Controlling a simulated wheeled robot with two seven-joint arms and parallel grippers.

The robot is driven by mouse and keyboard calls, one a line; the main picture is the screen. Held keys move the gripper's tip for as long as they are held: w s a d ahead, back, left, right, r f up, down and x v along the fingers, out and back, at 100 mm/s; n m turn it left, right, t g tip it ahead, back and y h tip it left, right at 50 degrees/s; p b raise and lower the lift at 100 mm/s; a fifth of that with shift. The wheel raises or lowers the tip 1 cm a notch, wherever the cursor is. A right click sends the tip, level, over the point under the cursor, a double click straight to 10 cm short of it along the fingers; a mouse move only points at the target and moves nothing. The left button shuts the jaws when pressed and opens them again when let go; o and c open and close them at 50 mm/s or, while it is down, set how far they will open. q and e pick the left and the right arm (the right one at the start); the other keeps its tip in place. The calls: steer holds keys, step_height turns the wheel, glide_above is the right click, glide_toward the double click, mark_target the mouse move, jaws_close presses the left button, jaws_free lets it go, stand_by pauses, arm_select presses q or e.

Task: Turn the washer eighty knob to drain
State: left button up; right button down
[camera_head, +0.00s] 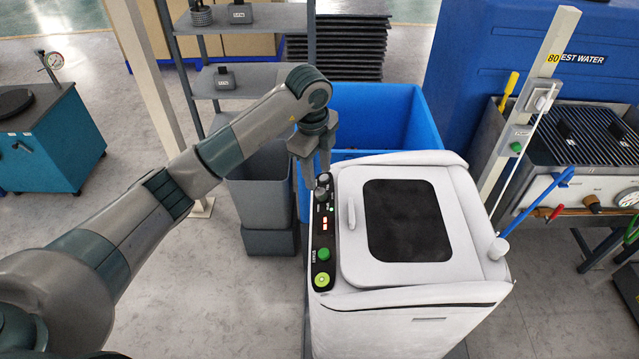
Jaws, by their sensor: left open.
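The washer (470,240) is a white top-loading machine with a dark window in its lid, right of centre. A black control panel (322,240) runs along its left edge, with red lit digits, a green button (323,254) and a yellow-green button (322,279). A dark round knob (322,194) sits near the far end of the panel. My left gripper (318,178) points down over that far end, open, with its fingers close to the knob. I cannot tell whether they touch it. The knob's setting is too small to read. My right gripper is out of view.
A blue bin (375,115) stands behind the washer, and a grey bin (258,195) to its left. A grey shelf rack (245,82) stands beyond. A post labelled 80 (530,100) and a grated test bench (590,140) are at the right.

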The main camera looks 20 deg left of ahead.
mark_target(320, 191)
arm_select(q)
steer(key=f, duration=0.2)
steer(key=f+p, duration=0.1)
steer(key=f, duration=0.3)
steer(key=shift+w+d+f+p, duration=0.1)
steer(key=shift+w+f+p, duration=0.25)
steer(key=shift+f, duration=0.05)
steer(key=c, duration=1)
